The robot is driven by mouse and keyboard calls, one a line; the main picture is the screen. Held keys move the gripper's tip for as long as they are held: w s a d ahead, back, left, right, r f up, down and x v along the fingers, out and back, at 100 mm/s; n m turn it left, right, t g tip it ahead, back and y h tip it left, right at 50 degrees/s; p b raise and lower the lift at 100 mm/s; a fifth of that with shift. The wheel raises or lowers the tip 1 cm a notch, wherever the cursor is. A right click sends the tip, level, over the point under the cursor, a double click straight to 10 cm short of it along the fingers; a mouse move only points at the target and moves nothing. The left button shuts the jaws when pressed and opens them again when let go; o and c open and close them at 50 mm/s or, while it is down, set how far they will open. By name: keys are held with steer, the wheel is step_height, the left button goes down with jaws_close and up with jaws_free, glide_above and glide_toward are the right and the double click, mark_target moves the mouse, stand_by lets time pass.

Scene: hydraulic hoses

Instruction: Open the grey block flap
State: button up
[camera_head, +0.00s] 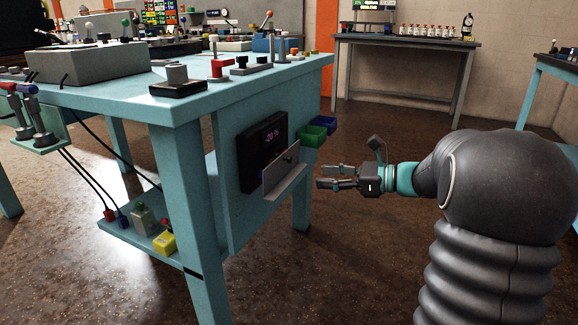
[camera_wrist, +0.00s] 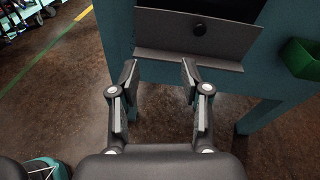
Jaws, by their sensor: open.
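The grey block flap (camera_head: 284,174) is a flat grey plate with a small dark knob on the side panel of the blue workbench. It stands tilted in front of a dark display box (camera_head: 248,153) that reads "-20 %".
A green bin (camera_head: 312,135) and a blue bin (camera_head: 325,125) hang on the bench panel beyond the flap; the green bin (camera_wrist: 300,60) is right in the wrist view. The blue workbench (camera_head: 185,109) carries several fittings. Open floor lies right of it.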

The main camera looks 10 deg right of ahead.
mark_target(291, 160)
steer(key=w+d+m+t, duration=0.2)
steer(key=w+d+m, duration=0.1)
steer(key=d, duration=0.1)
steer(key=shift+y, duration=0.4)
steer(key=b+x, duration=0.1)
steer(key=x, duration=1.2)
steer(key=shift+w+f, duration=0.15)
steer(key=shift+w, duration=0.1)
steer(key=shift+c, duration=0.3)
steer(key=shift+d, duration=0.1)
jaws_close()
